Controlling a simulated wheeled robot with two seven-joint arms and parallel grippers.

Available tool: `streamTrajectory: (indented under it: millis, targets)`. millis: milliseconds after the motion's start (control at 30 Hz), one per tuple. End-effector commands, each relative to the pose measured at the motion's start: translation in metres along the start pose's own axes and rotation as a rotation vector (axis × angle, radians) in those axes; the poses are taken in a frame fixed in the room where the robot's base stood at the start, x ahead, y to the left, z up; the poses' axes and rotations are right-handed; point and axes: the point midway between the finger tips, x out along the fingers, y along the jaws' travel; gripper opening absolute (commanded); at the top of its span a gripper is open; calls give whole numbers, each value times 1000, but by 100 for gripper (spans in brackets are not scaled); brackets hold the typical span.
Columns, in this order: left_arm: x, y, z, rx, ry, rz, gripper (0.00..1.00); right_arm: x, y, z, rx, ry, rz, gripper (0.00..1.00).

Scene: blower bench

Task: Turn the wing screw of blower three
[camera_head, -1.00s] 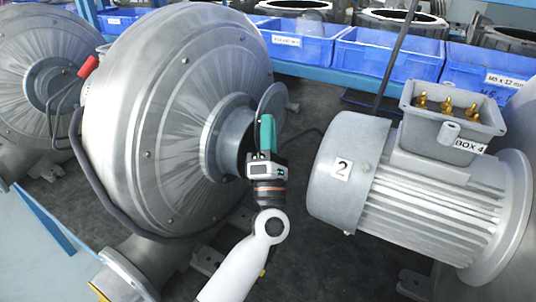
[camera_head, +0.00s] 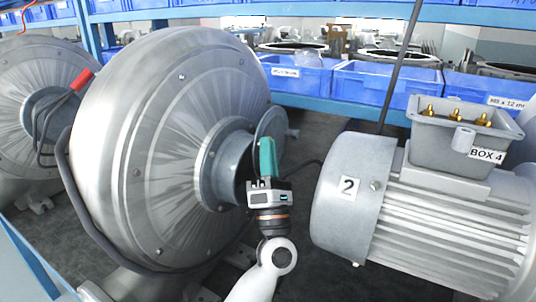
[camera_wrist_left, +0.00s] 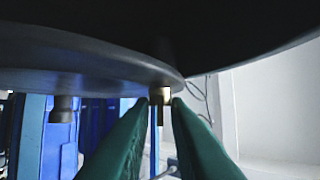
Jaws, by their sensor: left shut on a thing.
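A large grey blower (camera_head: 150,130) fills the left half of the head view; no number shows on it. A round plate (camera_head: 268,122) stands at the blower's inlet. My left gripper (camera_head: 266,150) has green fingers and is at this plate. A second similar stub (camera_wrist_left: 62,108) hangs further left. My right gripper is not in view.
A grey motor (camera_head: 400,215) with the label "2" and a terminal box (camera_head: 455,135) marked "BOX 4" stands close on the right. Another blower (camera_head: 35,110) is at the far left. Blue bins (camera_head: 385,82) line the shelf behind. A dark floor gap separates blower and motor.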

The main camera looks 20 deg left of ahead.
Motion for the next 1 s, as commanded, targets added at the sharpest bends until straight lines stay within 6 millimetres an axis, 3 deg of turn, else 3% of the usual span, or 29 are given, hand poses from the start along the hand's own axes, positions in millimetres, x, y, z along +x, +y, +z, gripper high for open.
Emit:
streamTrajectory:
  millis: [33, 133, 467, 800, 1000]
  targets:
    - [-1, 1, 0, 0, 0, 2, 20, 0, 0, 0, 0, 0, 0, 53]
    - [-1, 1, 0, 0, 0, 2, 37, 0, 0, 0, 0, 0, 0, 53]
    - [-4, 1, 0, 0, 0, 1, 37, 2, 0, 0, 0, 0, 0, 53]
    - [-57, 2, 1, -1, 0, 3, 37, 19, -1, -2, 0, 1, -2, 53]
    - [-74, 1, 0, -1, 0, 1, 37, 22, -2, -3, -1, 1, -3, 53]
